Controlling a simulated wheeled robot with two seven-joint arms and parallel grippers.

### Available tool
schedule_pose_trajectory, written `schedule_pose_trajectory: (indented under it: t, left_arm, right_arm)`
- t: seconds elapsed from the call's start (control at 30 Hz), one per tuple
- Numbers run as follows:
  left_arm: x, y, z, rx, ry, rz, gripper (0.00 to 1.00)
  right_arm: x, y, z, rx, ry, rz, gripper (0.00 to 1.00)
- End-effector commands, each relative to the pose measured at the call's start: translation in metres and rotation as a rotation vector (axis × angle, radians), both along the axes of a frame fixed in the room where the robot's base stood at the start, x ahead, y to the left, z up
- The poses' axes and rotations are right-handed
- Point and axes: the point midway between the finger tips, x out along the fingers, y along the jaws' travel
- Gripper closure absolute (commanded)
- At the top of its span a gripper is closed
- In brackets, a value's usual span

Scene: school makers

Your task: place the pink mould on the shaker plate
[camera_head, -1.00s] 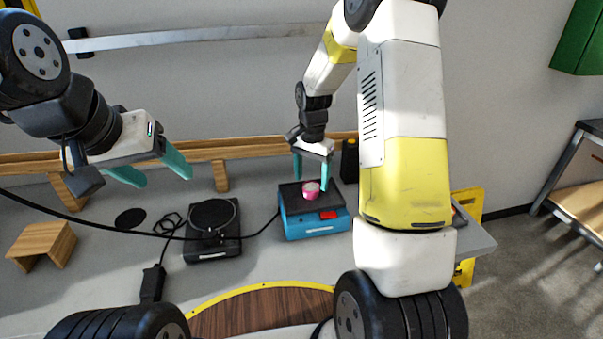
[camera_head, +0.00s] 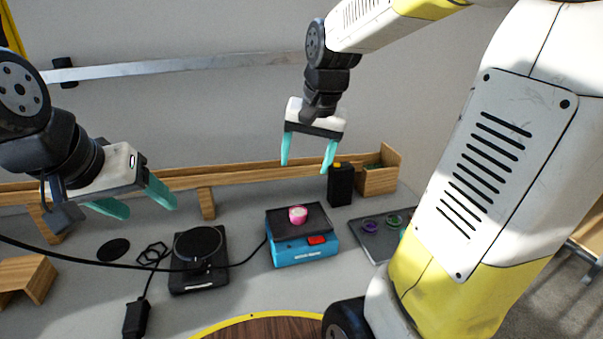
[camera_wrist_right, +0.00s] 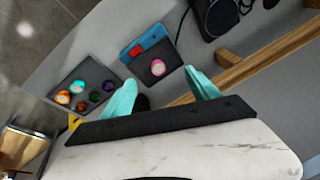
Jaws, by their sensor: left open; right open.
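In the right wrist view the pink mould (camera_wrist_right: 158,68) sits on the dark shaker plate (camera_wrist_right: 172,77), clear of the fingers. My right gripper (camera_head: 306,166) is open and empty, above and behind the shaker, apart from the mould. My left gripper (camera_head: 145,203) is open and empty at the left, above the bench.
A black round-topped device (camera_head: 199,252) stands left of the shaker, with a cable crossing the bench. A black bottle (camera_head: 341,186) and wooden box (camera_head: 378,176) stand behind right. A grey tray (camera_head: 374,249) holds small coloured moulds; the right wrist view shows several (camera_wrist_right: 62,97).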

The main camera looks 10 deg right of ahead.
Motion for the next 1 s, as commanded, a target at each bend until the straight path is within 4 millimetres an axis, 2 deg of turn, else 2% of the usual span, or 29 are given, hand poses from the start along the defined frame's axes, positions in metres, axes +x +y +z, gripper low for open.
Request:
schedule_pose_trajectory:
  t: [0.03,0.2,0.3,0.4,0.57,1.0]
  left_arm:
    - [0.0,0.0,0.0,0.0,0.0,0.0,0.35]
    - [0.0,0.0,0.0,0.0,0.0,0.0,0.35]
    - [0.0,0.0,0.0,0.0,0.0,0.0,0.35]
    - [0.0,0.0,0.0,0.0,0.0,0.0,0.35]
    - [0.0,0.0,0.0,0.0,0.0,0.0,0.35]
    - [0.0,0.0,0.0,0.0,0.0,0.0,0.35]
  right_arm:
    - [-0.021,0.001,0.011,0.0,-0.052,0.047,0.3]
    - [-0.079,0.007,0.025,-0.026,-0.193,0.212,0.3]
    - [-0.102,0.01,0.025,-0.044,-0.256,0.283,0.3]
    - [-0.117,0.012,0.024,-0.059,-0.297,0.329,0.3]
    - [-0.125,0.014,0.022,-0.07,-0.32,0.358,0.3]
    - [-0.124,0.013,0.023,-0.07,-0.32,0.356,0.3]
